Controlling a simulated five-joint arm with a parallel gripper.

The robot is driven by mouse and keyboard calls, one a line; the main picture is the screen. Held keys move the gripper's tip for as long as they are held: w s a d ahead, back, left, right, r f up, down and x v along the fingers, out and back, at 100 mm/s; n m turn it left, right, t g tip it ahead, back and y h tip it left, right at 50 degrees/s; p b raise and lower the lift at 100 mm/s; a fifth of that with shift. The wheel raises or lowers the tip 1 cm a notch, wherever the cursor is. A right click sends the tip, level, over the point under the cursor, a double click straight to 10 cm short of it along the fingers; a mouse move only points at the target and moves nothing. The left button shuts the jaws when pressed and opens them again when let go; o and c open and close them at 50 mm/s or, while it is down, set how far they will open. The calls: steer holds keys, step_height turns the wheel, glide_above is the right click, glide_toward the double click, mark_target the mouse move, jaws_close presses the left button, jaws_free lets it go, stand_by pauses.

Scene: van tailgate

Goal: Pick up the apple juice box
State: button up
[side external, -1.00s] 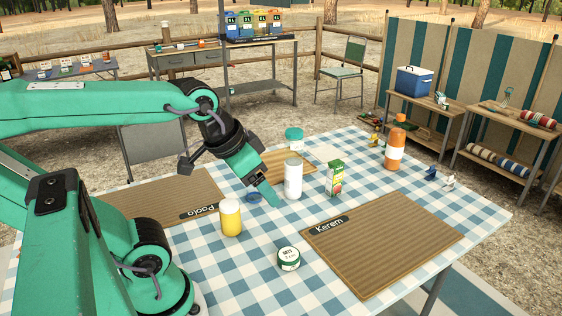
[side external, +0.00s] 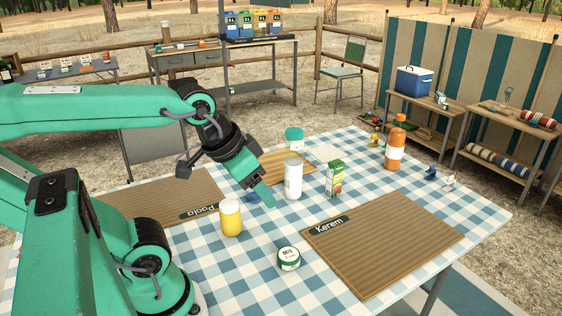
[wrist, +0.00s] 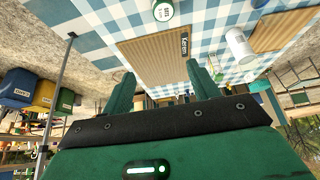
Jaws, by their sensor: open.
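The apple juice box (side external: 334,178), a small upright green and white carton with a fruit picture, stands on the checked cloth in the side view. My gripper (side external: 265,199) is open and empty, low over the cloth to the left of the box.
A yellow jar (side external: 230,217), a round tin (side external: 288,258), a teal-lidded jar (side external: 294,139) and an orange bottle (side external: 395,147) stand around. The Kerem mat (side external: 385,245) is bare, as is the Paola mat (side external: 150,196). A small blue item is partly hidden behind my gripper.

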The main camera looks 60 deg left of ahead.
steer(key=w+a+r+g, duration=0.1)
steer(key=w+r, duration=0.1)
steer(key=w, duration=0.3)
steer(key=w+a+r, duration=0.2)
steer(key=w+r, duration=0.1)
steer(key=w, duration=0.3)
steer(key=g, duration=0.4)
glide_above(335, 175)
steer(key=w+a, duration=0.1)
steer(key=w, duration=0.1)
steer(key=shift+n, duration=0.3)
step_height(335, 175, down, 17)
steer(key=shift+s+a+r, duration=0.1)
steer(key=shift+s+a, duration=0.05)
steer(key=shift+a+f+g, duration=0.3)
steer(key=shift+f, duration=4.15)
